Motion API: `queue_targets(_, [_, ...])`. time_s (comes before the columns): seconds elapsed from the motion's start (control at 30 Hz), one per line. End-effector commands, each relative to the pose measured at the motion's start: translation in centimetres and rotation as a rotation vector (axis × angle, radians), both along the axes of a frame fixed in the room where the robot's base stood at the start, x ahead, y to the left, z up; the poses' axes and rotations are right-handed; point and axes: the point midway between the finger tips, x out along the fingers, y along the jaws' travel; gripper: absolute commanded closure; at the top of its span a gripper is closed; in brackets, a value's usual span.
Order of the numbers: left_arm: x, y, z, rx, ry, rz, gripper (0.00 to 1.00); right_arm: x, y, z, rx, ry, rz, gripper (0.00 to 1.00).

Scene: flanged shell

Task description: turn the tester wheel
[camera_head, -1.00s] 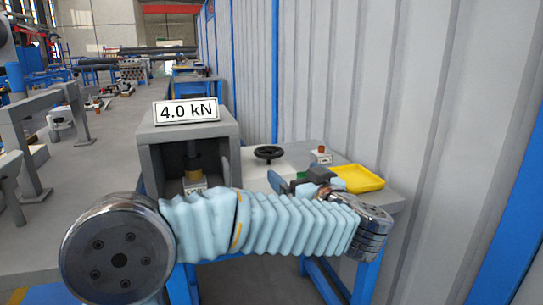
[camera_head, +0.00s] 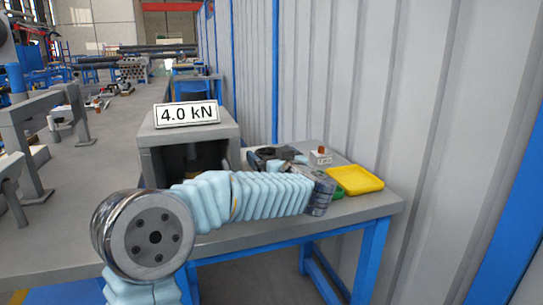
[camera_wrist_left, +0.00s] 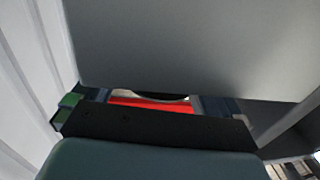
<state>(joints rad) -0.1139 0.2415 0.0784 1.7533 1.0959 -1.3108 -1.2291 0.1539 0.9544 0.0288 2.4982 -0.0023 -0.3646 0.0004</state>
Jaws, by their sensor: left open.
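The tester is a grey box (camera_head: 160,140) on the bench, with a "4.0 kN" sign (camera_head: 187,114) on top and an open front. Its black wheel (camera_head: 267,152) is just right of the box, mostly hidden by my left gripper (camera_head: 270,161). My left gripper is open at the wheel; I cannot tell whether it touches. In the left wrist view, a large grey surface fills the top, and a red patch (camera_wrist_left: 150,104) shows between dark parts. The wheel cannot be made out there. My right gripper is not in view.
A yellow tray (camera_head: 355,180) and a small pale box with an orange-red button (camera_head: 321,154) are right of the gripper. The corrugated wall (camera_head: 400,100) stands close behind the bench's right side.

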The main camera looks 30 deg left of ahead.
Motion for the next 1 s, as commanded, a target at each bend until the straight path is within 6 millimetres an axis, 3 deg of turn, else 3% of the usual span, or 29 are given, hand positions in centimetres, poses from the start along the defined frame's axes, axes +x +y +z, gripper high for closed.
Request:
queue_targets(0.1, [0.0,0.0,0.0,0.000,0.000,0.000,0.03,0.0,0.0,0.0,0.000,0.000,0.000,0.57])
queue_targets(0.4, [0.0,0.0,0.0,0.000,0.000,0.000,0.48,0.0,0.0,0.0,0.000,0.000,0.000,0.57])
queue_targets(0.7, [0.3,-0.2,0.4,-0.001,0.002,0.118,0.48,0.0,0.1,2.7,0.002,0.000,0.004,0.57])
queue_targets(1.0, [0.2,-0.2,0.0,0.001,-0.001,0.138,0.48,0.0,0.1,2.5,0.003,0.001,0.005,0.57])
